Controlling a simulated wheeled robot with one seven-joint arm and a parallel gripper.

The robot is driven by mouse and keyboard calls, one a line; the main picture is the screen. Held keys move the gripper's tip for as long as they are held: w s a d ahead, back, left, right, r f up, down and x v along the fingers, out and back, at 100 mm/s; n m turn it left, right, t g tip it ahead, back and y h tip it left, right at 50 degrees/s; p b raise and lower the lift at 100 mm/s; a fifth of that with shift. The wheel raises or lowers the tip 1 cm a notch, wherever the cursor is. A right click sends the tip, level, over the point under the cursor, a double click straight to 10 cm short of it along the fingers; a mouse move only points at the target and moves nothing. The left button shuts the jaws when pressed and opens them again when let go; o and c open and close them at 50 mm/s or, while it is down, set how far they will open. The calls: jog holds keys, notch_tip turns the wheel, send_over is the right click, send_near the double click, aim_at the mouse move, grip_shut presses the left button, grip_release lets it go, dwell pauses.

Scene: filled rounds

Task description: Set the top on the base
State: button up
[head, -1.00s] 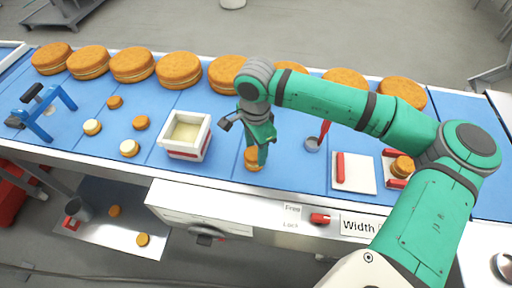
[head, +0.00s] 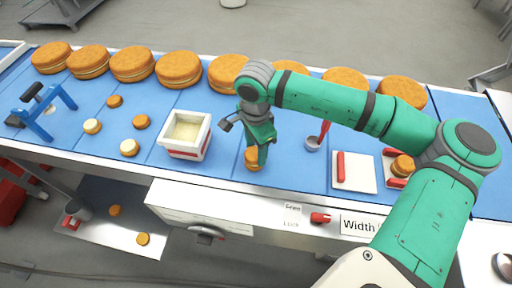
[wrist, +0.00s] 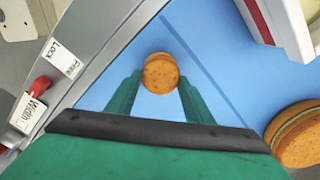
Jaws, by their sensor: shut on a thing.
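A small orange-brown round (head: 252,160) is at the tip of my gripper (head: 257,150), low over the blue belt near its front edge. In the wrist view the round (wrist: 160,74) sits between the two green fingertips (wrist: 158,88). My gripper is shut on this round, the top. A side band shows along its lower edge in the wrist view; I cannot tell whether a base is under it. Two small rounds with pale cream faces, one (head: 92,126) farther back and one (head: 129,147) nearer, lie on the belt to the left.
A white cream box (head: 186,136) stands left of my gripper. Large filled rounds (head: 179,69) line the far side. A blue stand (head: 44,111) is far left. A cup with a red tool (head: 313,144) and white board (head: 353,172) are right.

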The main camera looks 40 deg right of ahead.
jog(key=shift+f, duration=0.5)
dwell(0.4)
jog(key=o, duration=0.8)
jog(key=shift+o, duration=0.8)
jog(key=o, duration=0.4)
jog(key=shift+c, duration=0.2)
jog(key=shift+r, duration=0.15)
jog(key=shift+r, duration=3.4)
